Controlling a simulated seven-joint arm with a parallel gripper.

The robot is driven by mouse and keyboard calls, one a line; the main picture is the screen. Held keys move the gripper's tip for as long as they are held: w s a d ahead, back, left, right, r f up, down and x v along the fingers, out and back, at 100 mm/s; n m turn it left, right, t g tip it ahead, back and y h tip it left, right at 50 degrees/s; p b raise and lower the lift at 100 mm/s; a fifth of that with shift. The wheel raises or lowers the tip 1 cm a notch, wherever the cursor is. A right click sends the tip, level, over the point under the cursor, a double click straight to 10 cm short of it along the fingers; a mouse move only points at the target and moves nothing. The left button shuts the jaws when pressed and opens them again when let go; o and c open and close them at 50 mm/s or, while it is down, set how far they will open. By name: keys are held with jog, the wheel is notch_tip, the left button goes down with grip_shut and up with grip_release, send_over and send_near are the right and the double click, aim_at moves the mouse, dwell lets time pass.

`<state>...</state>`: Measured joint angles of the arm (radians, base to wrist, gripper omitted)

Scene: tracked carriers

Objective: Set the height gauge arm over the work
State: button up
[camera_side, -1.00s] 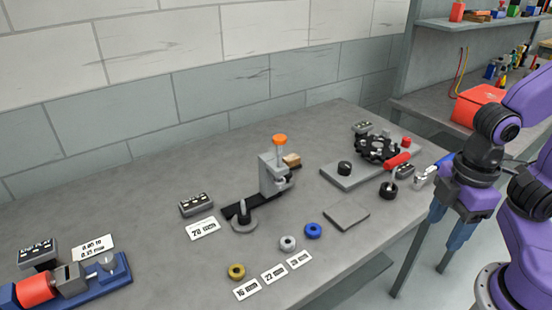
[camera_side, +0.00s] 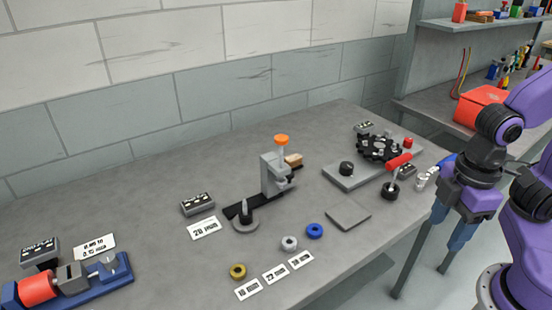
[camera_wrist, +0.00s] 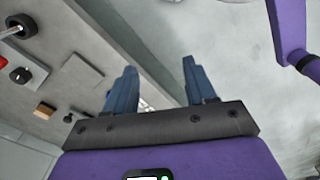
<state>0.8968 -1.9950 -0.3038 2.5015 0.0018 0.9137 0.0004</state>
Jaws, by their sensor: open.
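The likely height gauge is a grey upright stand (camera_side: 271,176) with an orange knob (camera_side: 281,140) on top. It stands on a dark rail (camera_side: 258,206) mid-bench. A grey round base with an upright peg (camera_side: 245,218) sits at the rail's near left end. I cannot tell which piece is the gauge arm or which is the work. My gripper (camera_side: 446,230) is open, empty and pointing down at the right, beyond the bench edge and well apart from the stand. Its two blue fingers are spread in the wrist view (camera_wrist: 160,68).
Brass (camera_side: 238,271), silver (camera_side: 289,243) and blue (camera_side: 315,230) rings lie in front beside number cards. A grey plate (camera_side: 348,215) lies to their right. A fixture with a dark toothed disc (camera_side: 378,149) stands back right. A blue-based device (camera_side: 98,286) stands far left.

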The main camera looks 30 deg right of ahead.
jog(key=w+a+r+m+t+y, duration=0.1)
jog(key=w+a+m, duration=0.15)
jog(key=w, duration=0.75)
jog(key=w+a+r+m+t, duration=0.1)
jog(key=w+a+m, duration=0.15)
jog(key=w, duration=0.65)
jog(key=w+d+m+t, duration=0.1)
jog(key=w+d+m, duration=0.1)
jog(key=w, duration=0.7)
jog(key=w+d+m+t, duration=0.1)
jog(key=w+d, duration=0.2)
jog(key=w, duration=0.6)
jog(key=x, duration=1.7)
jog(key=shift+a, duration=0.35)
grip_shut()
